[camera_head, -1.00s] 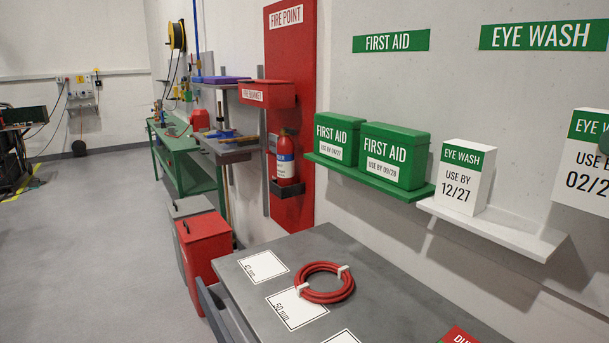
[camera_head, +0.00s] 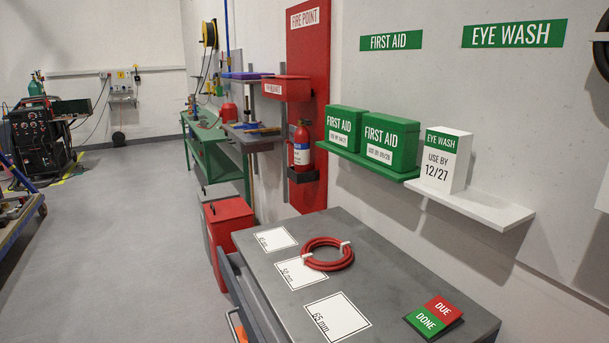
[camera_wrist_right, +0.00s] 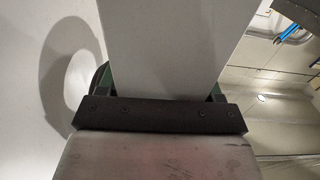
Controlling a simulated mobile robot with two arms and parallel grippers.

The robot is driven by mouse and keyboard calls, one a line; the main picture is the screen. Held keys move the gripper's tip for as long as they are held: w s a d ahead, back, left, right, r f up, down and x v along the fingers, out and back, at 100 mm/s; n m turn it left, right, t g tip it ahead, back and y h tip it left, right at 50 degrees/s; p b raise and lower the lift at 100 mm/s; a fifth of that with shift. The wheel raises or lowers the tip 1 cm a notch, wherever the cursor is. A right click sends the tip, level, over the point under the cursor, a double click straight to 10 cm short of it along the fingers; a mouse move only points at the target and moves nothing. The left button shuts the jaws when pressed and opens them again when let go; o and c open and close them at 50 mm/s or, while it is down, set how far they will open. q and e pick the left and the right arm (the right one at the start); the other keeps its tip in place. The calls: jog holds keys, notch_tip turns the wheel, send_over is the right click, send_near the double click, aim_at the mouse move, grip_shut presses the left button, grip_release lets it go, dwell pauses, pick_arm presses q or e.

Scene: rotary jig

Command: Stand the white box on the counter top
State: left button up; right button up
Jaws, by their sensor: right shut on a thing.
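My right gripper (camera_wrist_right: 162,98) shows in the right wrist view, shut on a white box (camera_wrist_right: 165,45). The box's plain pale face fills the top middle of that view, with dark green at its lower corners. In the head view only a white sliver, perhaps this box, shows at the right edge. Another white box (camera_head: 446,160), with a green band reading EYE WASH and USE BY 12/27, stands upright on the white shelf (camera_head: 480,208). The grey counter top (camera_head: 385,270) is below the shelves. My left gripper is out of view.
On the counter lie a red hose coil (camera_head: 328,254), white marked labels (camera_head: 338,316) and a green and red DONE/DUE card (camera_head: 434,316). Bare counter lies between coil and card. Green FIRST AID boxes (camera_head: 390,140) stand on a green shelf. The white shelf's right part is empty.

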jog(key=a+f, duration=0.1)
jog(key=w+a+f, duration=0.1)
jog(key=a+f, duration=0.1)
jog(key=shift+a+f, duration=0.25)
jog(key=shift+f, duration=0.05)
jog(key=s+a+f, duration=0.2)
jog(key=a+f, duration=1.2)
jog(key=f, duration=0.3)
jog(key=s+a+f, duration=0.3)
jog(key=a+f, duration=1.1)
jog(key=f, duration=0.4)
jog(key=shift+a+n+y, duration=0.3)
